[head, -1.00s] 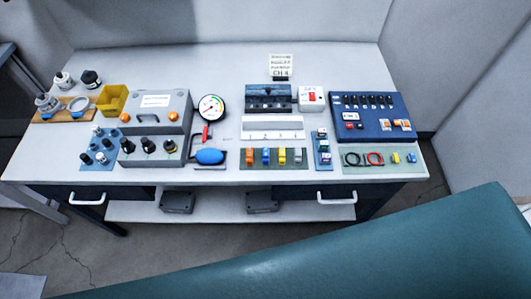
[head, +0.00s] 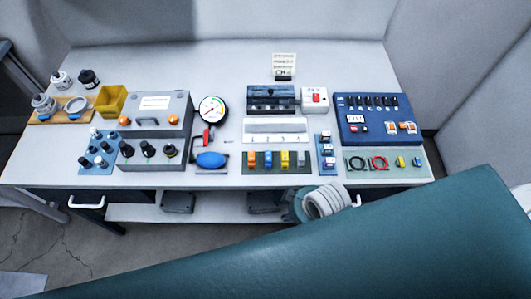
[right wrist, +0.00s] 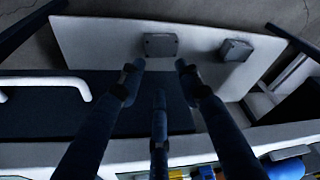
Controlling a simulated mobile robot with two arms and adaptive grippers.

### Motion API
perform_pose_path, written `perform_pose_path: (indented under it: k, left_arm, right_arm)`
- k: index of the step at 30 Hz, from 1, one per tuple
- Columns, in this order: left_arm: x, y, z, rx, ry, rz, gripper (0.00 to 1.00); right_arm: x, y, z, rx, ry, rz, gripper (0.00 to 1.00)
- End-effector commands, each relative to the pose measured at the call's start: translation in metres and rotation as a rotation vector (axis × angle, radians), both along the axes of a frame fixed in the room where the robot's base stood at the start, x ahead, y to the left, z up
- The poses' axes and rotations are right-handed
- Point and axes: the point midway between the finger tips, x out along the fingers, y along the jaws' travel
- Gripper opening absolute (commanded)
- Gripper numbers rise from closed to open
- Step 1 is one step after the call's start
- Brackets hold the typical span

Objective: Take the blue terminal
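The blue terminal (head: 268,160) stands on a green mat (head: 278,172) near the table's front edge in the head view, between an orange terminal (head: 251,160) and a yellow terminal (head: 285,159). At the bottom edge of the right wrist view, a cut-off blue piece (right wrist: 206,172) looks like this terminal. My right gripper (right wrist: 160,78) has its dark fingers spread and nothing between them. It is in front of the table edge, apart from the terminals. My left gripper is not in view.
A grey terminal (head: 301,159) ends the row. Drawer handles (head: 87,202) stick out below the tabletop.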

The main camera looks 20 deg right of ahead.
Motion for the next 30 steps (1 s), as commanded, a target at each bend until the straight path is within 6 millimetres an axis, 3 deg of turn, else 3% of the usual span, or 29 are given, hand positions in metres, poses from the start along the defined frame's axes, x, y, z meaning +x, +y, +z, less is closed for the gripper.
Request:
perform_pose_path:
  k: [3,9,11,20,24,27,30]
  left_arm:
    - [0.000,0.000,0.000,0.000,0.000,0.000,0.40]
    - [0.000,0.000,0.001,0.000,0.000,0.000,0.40]
    - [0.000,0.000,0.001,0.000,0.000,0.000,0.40]
    - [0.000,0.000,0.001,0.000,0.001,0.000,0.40]
    - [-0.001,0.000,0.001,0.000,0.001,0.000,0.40]
    - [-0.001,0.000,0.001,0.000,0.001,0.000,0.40]
    - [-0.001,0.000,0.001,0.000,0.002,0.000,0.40]
  right_arm:
    - [0.000,0.003,0.036,0.006,-0.020,0.019,0.34]
    - [-0.004,0.007,0.085,0.010,-0.046,0.056,0.34]
    - [0.001,0.017,0.103,0.015,-0.067,0.121,0.34]
    - [0.047,0.086,0.126,0.003,-0.155,0.661,0.34]
    - [0.066,0.113,0.140,-0.047,-0.202,0.999,0.34]
    - [0.079,0.125,0.151,-0.117,-0.225,1.303,0.34]
    - [0.094,0.123,0.162,-0.208,-0.221,1.632,0.34]
